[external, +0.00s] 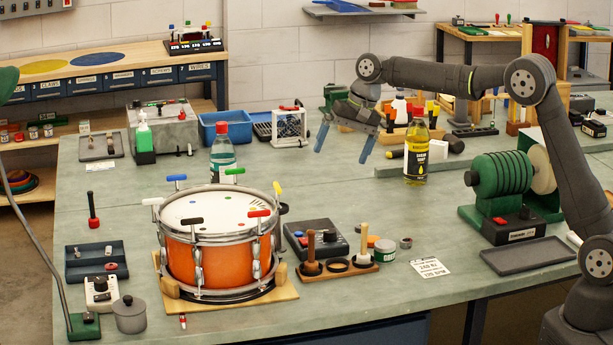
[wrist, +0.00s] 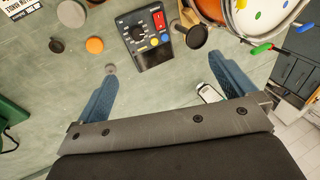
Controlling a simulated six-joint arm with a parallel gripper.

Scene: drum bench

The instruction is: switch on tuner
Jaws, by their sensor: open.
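A dark box with a dial and a switch (external: 316,239) lies flat on the bench, right of the orange drum (external: 190,262). In the wrist view the box (wrist: 146,40) shows a round dial, a red switch and a blue button; whether the switch is on cannot be told. A small white box with a dial (external: 101,293) stands left of the drum. Neither box has a readable label, so which one is the tuner is unclear. My gripper (external: 340,157) is open and empty, high above the bench behind the dark box. Its blue fingers (wrist: 160,65) are wide apart.
Several coloured tuning keys stand around the drum rim. A wooden holder with upright handles (external: 338,264) is just in front of the dark box. A yellow bottle (external: 416,152) stands right of my gripper, and a teal bottle (external: 222,160) left. The bench behind the box is clear.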

